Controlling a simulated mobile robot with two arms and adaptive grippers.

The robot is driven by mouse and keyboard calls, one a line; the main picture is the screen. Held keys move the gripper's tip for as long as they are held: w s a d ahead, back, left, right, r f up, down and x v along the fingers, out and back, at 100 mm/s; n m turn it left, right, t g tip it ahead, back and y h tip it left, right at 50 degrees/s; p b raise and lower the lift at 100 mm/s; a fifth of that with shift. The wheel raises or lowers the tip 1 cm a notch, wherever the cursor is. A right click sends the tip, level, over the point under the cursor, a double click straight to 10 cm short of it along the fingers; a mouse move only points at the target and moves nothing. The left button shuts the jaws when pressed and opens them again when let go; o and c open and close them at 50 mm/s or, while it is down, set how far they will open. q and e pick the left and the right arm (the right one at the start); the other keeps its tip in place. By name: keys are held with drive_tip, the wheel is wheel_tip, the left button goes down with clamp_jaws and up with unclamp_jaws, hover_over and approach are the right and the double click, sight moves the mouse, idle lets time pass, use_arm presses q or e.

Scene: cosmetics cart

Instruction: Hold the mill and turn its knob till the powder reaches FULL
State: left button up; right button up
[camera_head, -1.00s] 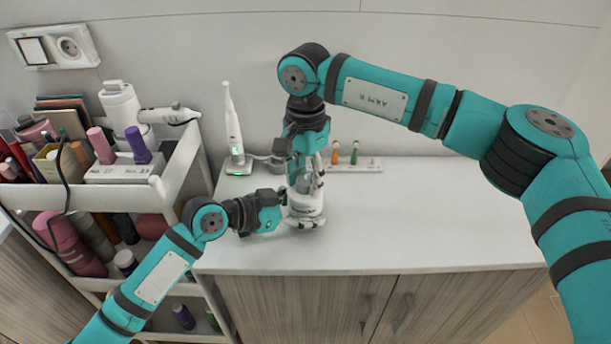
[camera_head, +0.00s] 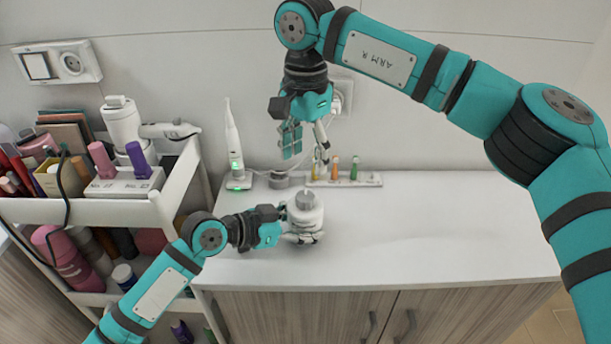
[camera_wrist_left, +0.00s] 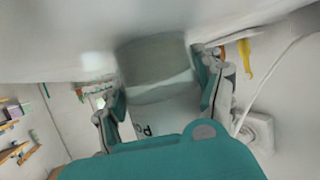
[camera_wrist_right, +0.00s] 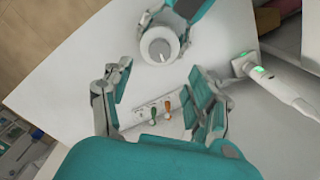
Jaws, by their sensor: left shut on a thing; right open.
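The mill (camera_head: 304,222) is a white, round body with a grey knob (camera_head: 306,198) on top. It is upright at the left part of the white counter. My left gripper (camera_head: 291,231) is shut around its body from the left; the mill also fills the middle of the left wrist view (camera_wrist_left: 155,67). My right gripper (camera_head: 306,148) is open and empty, above and apart from the knob. In the right wrist view the knob (camera_wrist_right: 160,45) shows from above with a pale line across it. I cannot read any powder level or FULL mark.
A rack with small coloured-handled tools (camera_head: 345,180) stands behind the mill. A white upright device with a green light (camera_head: 234,150) stands to its left. A loaded cart (camera_head: 95,205) borders the counter at left. The counter's right side (camera_head: 450,220) is clear.

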drive_tip(key=shift+r, duration=1.45)
use_arm(q)
drive_tip(key=o, duration=1.6)
drive_tip(key=v, duration=1)
drive_tip(key=shift+s+a+r, duration=0.1)
drive_tip(key=shift+a, duration=0.2)
drive_tip(key=shift+s+a+r, duration=0.35)
drive_tip(key=shift+a, duration=0.2)
drive_tip(key=shift+f, duration=0.1)
use_arm(e)
drive_tip(key=shift+f, duration=0.1)
